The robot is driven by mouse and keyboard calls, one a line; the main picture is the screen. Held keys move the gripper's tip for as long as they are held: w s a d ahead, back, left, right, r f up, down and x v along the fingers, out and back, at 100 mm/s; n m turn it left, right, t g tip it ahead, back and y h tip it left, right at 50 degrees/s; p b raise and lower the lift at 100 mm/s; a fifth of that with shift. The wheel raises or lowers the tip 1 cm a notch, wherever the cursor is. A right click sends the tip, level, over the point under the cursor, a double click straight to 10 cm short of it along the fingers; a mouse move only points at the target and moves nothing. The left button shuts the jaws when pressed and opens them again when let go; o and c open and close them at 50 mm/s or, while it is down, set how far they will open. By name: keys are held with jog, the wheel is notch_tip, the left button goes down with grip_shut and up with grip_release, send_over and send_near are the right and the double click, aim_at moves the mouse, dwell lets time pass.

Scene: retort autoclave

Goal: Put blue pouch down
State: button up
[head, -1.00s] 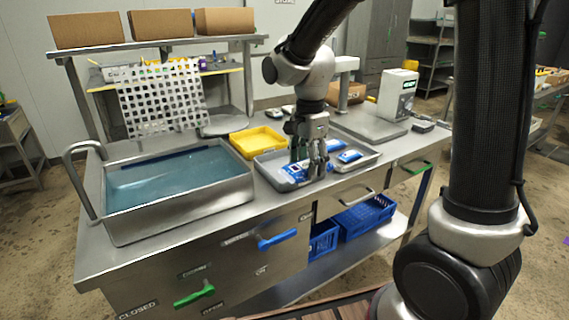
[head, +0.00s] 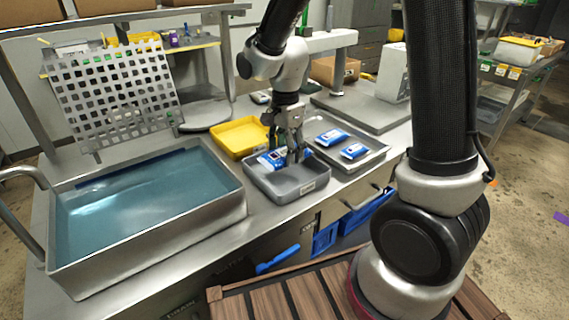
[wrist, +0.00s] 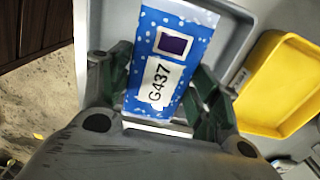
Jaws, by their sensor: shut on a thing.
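My gripper (head: 290,150) points down over a grey tray (head: 285,196) on the steel counter in the head view. It is shut on a blue pouch (head: 270,160) with a white label. In the wrist view the blue pouch (wrist: 172,60) sits between the two fingers, with a purple square and the text G437 facing the camera. The pouch is inside or just above the grey tray; I cannot tell whether it touches the tray floor. Two other blue pouches (head: 332,137) (head: 354,151) lie in a metal tray (head: 372,160) to the right.
A yellow tray (head: 241,137) stands behind the grey tray. A water-filled steel basin (head: 150,215) is at the left, with a perforated panel (head: 118,95) behind it. A scale platform (head: 365,106) is at the back right.

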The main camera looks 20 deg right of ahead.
aim_at(286, 174)
jog(key=shift+f, duration=2.3)
jog(key=o, duration=1.2)
jog(key=shift+f, duration=0.1)
notch_tip(286, 174, up, 12)
jog(key=shift+r, duration=0.2)
jog(key=s+d+r+n+t, duration=0.1)
jog(key=s+d+r+n, duration=0.2)
jog(key=s+d+n, duration=0.1)
jog(key=s+d+r+n+t, duration=0.1)
jog(key=s+d+r+n, duration=0.2)
jog(key=s+d+n, duration=0.2)
jog(key=s+d+r+n+t, duration=0.2)
jog(key=s+d+n, duration=0.3)
jog(key=s, duration=0.5)
jog(key=shift+d+r, duration=0.45)
jog(key=shift+r, duration=0.3)
